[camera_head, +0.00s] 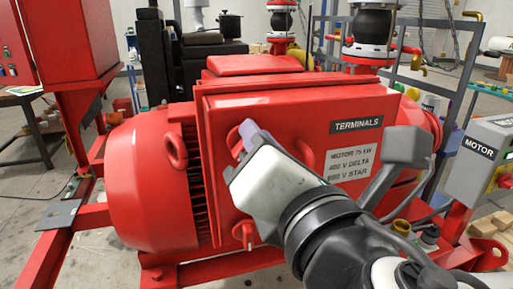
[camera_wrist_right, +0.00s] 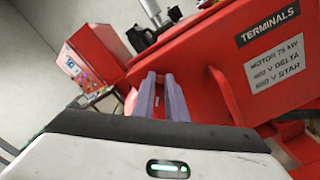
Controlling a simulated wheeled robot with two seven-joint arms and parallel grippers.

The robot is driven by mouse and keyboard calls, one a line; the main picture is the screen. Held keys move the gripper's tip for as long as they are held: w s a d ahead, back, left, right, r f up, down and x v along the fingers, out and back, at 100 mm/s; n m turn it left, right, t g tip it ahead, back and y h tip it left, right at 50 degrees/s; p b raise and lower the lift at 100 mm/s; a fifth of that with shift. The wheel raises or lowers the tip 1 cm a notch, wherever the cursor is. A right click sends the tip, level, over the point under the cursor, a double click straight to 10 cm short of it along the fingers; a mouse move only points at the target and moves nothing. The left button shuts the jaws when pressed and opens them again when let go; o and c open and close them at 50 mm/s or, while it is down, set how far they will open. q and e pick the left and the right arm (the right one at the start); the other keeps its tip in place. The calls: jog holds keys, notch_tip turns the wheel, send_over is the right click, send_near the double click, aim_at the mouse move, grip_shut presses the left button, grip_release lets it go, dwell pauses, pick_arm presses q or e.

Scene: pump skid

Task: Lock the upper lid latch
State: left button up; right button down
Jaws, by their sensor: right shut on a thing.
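The red terminal box lid (camera_head: 290,118) carries a TERMINALS label and faces me; it also shows in the right wrist view (camera_wrist_right: 210,55). The red upper lid latch (camera_head: 234,136) is at the lid's left edge, mostly hidden by my right gripper. My right gripper (camera_head: 250,134) has purple fingers, which also show in the right wrist view (camera_wrist_right: 163,84). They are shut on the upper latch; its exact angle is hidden. The red lower lid latch (camera_head: 245,232) is below, at the lid's lower left corner, apart from the gripper. My left gripper is not in view.
The red ribbed motor (camera_head: 140,185) with a lifting eye (camera_head: 175,150) lies left of the box. A grey MOTOR switch box (camera_head: 482,160) stands at the right. A red cabinet (camera_head: 65,45) is at the far left. Floor shows at the lower left.

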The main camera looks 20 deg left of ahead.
jog(key=shift+w+d+f+m+b, duration=0.15)
jog(key=shift+f+m, duration=0.1)
jog(key=shift+m, duration=1.4)
jog(key=shift+d+f+m+b, duration=0.15)
jog(key=shift+f+m, duration=0.1)
jog(key=shift+m, duration=1.35)
jog(key=shift+w+f+m+b, duration=0.15)
jog(key=shift+f+m, duration=0.1)
jog(key=shift+m, duration=1.4)
jog(key=shift+s, duration=0.1)
jog(key=c, duration=1.8)
grip_release()
jog(key=shift+o, duration=0.2)
jog(key=shift+s, duration=0.1)
